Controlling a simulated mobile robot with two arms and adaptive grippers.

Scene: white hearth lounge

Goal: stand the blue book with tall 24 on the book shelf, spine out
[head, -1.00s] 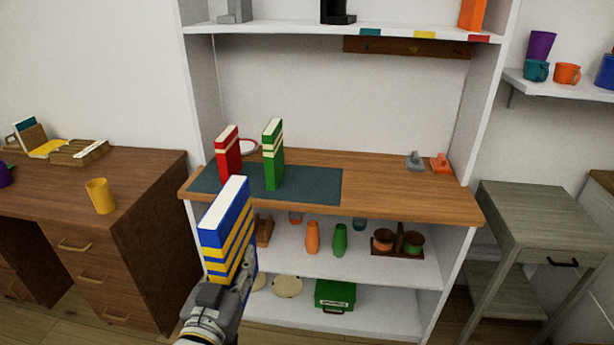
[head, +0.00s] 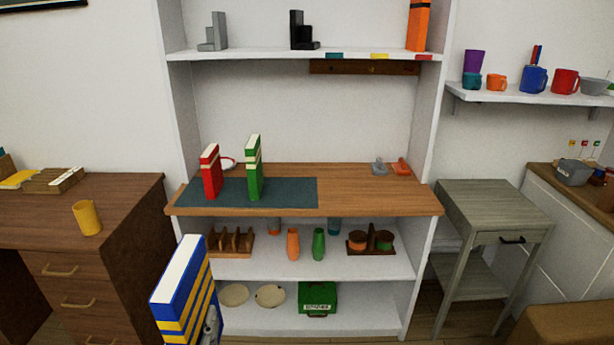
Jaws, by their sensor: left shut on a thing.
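The blue book (head: 185,294) has yellow bands and white page edges. It stands roughly upright at the lower left, in front of the shelf unit. My left gripper (head: 211,326) is shut on it; the book and the picture edge hide most of the gripper. The upper white shelf (head: 270,54) carries a grey bookend (head: 214,32), a black bookend (head: 302,31) and an orange book (head: 419,25) upright at the right. Its front edge has teal, yellow and red labels. The number 24 is not readable. My right gripper is not in view.
A red book (head: 211,172) and a green book (head: 254,168) stand on a dark mat (head: 295,193) on the wooden counter (head: 360,190). Bare shelf shows between the bookends and between the black bookend and orange book. A desk (head: 120,190) stands left, a grey side table (head: 493,205) right.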

